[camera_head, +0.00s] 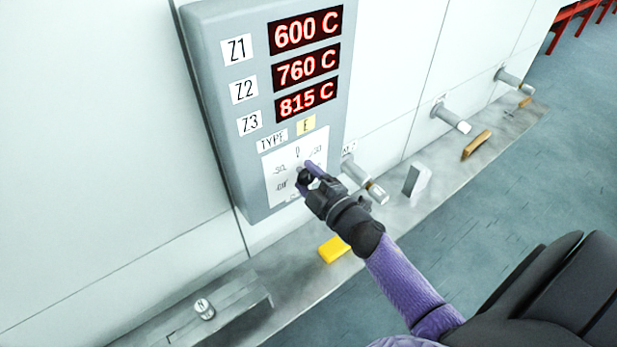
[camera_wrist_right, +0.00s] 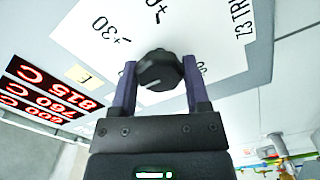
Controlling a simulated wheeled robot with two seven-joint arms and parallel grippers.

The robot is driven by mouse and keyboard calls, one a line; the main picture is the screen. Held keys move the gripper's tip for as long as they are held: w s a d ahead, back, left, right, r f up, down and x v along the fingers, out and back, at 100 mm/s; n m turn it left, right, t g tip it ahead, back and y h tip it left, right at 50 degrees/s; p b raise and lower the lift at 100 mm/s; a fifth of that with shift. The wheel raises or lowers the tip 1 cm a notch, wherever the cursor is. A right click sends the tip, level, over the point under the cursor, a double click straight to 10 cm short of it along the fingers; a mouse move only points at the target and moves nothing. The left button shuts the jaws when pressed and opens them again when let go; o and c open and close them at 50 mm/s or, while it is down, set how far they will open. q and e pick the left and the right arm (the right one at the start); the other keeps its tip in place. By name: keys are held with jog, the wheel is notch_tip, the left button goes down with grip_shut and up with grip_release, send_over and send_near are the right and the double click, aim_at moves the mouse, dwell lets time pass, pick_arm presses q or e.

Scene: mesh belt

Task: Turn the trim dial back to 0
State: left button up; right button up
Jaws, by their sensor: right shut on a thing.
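The trim dial is a dark faceted knob (camera_wrist_right: 160,70) on a white scale plate (camera_head: 281,171) low on the grey control panel. The wrist view shows a short pale mark on the knob's face, on the side toward my gripper. Scale figures surround it, one reading like 30; in the head view a 0-like figure is at the top. My right gripper (camera_head: 307,176) is shut on the knob, one purple finger on each side, as the right wrist view shows (camera_wrist_right: 160,88). It hides much of the dial in the head view. My left gripper is not in view.
Red displays (camera_head: 306,67) above the dial read 600 C, 760 C and 815 C. A grey cylinder (camera_head: 357,172) projects from the wall just right of the panel. A ledge below holds a yellow block (camera_head: 333,249) and a grey wedge (camera_head: 416,181).

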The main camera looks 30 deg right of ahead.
jog(key=o, duration=1.3)
jog(key=s, duration=0.6)
jog(key=s+b, duration=0.1)
jog(key=s, duration=0.3)
jog(key=shift+d, duration=0.4)
